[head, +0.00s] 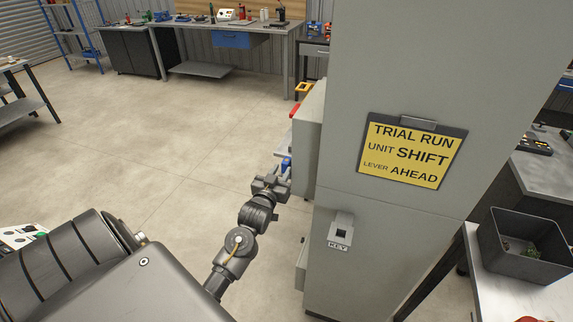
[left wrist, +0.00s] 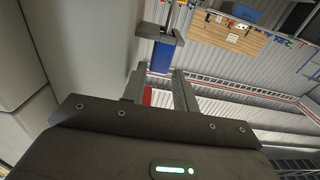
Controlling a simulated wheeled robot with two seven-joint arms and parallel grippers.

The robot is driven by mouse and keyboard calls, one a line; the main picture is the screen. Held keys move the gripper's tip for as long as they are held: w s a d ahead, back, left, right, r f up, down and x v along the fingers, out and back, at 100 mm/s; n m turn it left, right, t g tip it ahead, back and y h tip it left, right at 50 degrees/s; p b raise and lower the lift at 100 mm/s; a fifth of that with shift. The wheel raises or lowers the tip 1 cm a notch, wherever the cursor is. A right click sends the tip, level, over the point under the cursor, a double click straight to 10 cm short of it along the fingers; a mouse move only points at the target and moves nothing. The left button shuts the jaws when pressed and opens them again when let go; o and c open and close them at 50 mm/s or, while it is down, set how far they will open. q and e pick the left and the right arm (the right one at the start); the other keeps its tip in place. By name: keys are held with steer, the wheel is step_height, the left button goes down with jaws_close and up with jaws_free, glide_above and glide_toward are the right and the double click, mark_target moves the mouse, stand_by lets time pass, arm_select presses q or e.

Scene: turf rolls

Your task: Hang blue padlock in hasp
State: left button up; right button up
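The blue padlock (head: 286,163) shows small in the head view, beside the grey box on the left side of the grey cabinet. In the left wrist view its blue body (left wrist: 163,56) lies at the ends of my left fingers, with a grey metal part (left wrist: 164,33) directly above it. My left gripper (head: 280,180) is just below the padlock in the head view. Its two fingers (left wrist: 160,80) stand apart; whether they touch the padlock I cannot tell. The hasp and the padlock's shackle are not clear. My right gripper is not in view.
The tall grey cabinet (head: 390,235) bears a yellow sign (head: 405,153) and a key switch (head: 341,230). A red part (head: 295,111) is on its side box (head: 306,140). A dark bin (head: 528,250) stands on the right table. Open floor (head: 170,130) lies to the left.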

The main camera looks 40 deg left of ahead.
mark_target(284, 166)
arm_select(q)
steer(key=x, duration=0.3)
steer(key=shift+w+f+p, duration=0.1)
steer(key=shift+w+p, duration=0.05)
steer(key=shift+p, duration=0.15)
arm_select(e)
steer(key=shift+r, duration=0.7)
arm_select(q)
steer(key=shift+c, duration=0.3)
jaws_close()
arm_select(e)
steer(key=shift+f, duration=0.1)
